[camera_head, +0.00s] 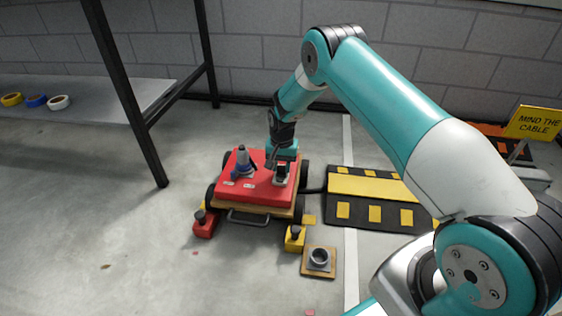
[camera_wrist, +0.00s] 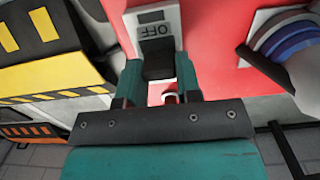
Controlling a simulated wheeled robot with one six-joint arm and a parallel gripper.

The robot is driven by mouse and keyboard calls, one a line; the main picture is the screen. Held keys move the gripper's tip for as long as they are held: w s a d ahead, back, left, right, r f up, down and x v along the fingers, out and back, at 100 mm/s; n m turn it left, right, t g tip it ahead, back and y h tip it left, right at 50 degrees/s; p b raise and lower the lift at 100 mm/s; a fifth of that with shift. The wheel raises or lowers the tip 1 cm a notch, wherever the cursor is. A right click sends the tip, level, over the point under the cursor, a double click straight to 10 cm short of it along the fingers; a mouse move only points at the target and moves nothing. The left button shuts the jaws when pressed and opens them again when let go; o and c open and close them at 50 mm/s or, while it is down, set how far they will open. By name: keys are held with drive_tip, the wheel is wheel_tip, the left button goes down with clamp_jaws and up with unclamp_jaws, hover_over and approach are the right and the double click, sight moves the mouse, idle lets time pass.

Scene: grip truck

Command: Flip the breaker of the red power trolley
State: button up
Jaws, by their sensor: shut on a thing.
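The red power trolley (camera_head: 262,193) stands on the floor in the middle of the head view, with its red top also in the wrist view (camera_wrist: 215,25). The breaker is a light grey box (camera_head: 281,181) on the right part of that top. In the wrist view the breaker plate (camera_wrist: 170,18) shows an upside-down "OFF" label and a black lever (camera_wrist: 158,64). My gripper (camera_wrist: 160,85) is at the breaker, with its two teal fingers closed on either side of the black lever. The lever's far side is hidden, and its set position is unclear.
A blue-and-grey plug-like part (camera_head: 243,162) stands on the trolley's left. A yellow-and-black cable ramp (camera_head: 375,188) lies to the right. Red (camera_head: 204,226) and yellow (camera_head: 294,240) blocks and a socket plate (camera_head: 319,262) sit in front. The floor at front left is mostly clear.

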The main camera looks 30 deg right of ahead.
drive_tip(key=shift+w+d+g+y, duration=0.25)
drive_tip(key=shift+w+g+y, duration=0.15)
drive_tip(key=shift+g+y, duration=0.3)
drive_tip(key=o, duration=0.9)
drive_tip(key=p+v, duration=0.4)
drive_tip(key=v, duration=0.4)
drive_tip(key=p+v, duration=0.4)
drive_tip(key=v, duration=0.5)
drive_tip(key=shift+w+r, duration=0.15)
drive_tip(key=shift+w, duration=0.1)
